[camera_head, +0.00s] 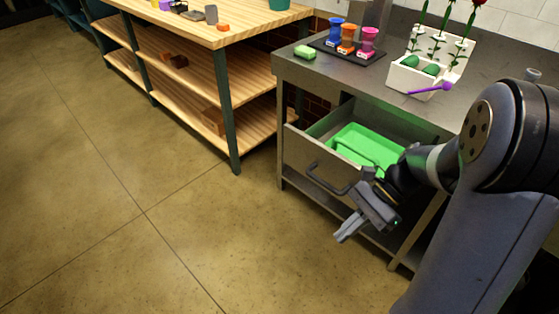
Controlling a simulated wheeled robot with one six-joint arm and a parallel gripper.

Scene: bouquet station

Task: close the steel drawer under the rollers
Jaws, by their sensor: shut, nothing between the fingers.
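The steel drawer (309,160) stands pulled out from the front of the steel counter (372,83). A bright green tray (352,137) lies inside it. The drawer's dark bar handle (327,184) is on its front face. My gripper (344,238) is in front of the drawer's right part, low and pointing down to the left. It is shut and empty. My gripper and arm hide the right end of the drawer. Whether my gripper touches the drawer front cannot be told.
A wooden shelf unit (205,75) stands left. The floor (150,190) in front is clear.

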